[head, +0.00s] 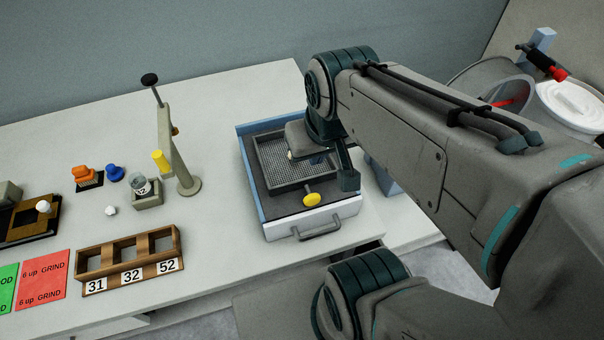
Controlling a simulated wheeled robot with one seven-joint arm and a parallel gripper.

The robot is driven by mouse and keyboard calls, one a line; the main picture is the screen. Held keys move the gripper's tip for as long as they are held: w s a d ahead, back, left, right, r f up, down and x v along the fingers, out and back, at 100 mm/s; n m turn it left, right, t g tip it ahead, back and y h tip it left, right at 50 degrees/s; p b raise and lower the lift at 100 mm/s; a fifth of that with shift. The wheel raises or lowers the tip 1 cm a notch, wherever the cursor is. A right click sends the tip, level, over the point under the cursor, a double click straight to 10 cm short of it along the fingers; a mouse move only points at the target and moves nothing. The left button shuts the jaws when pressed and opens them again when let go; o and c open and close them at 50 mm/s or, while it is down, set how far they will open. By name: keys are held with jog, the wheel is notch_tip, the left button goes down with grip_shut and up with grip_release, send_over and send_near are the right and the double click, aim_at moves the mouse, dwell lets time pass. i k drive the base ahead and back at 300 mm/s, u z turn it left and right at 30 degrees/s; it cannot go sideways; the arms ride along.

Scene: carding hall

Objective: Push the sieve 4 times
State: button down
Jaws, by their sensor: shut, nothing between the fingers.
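The sieve (270,181) is a dark square frame with a mesh floor. It sits in a blue-edged tray unit (283,223) with a white front and a grey handle, at the right part of the table. A yellow knob (312,199) is at the sieve's front right. My gripper (349,180) is over the right side of the sieve, pointing down, and is shut and empty. I cannot tell whether the fingers touch the sieve.
A wooden rack (128,257) labelled 31, 32, 52 stands at the table's front. A stand with a lever (187,150), a jar (141,187), an orange brush (86,176) and a blue knob (115,172) are left. Drums and a white lid (574,104) are far right.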

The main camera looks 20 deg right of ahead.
aim_at(281, 176)
jog(key=k, duration=1.15)
jog(key=z, duration=1.05)
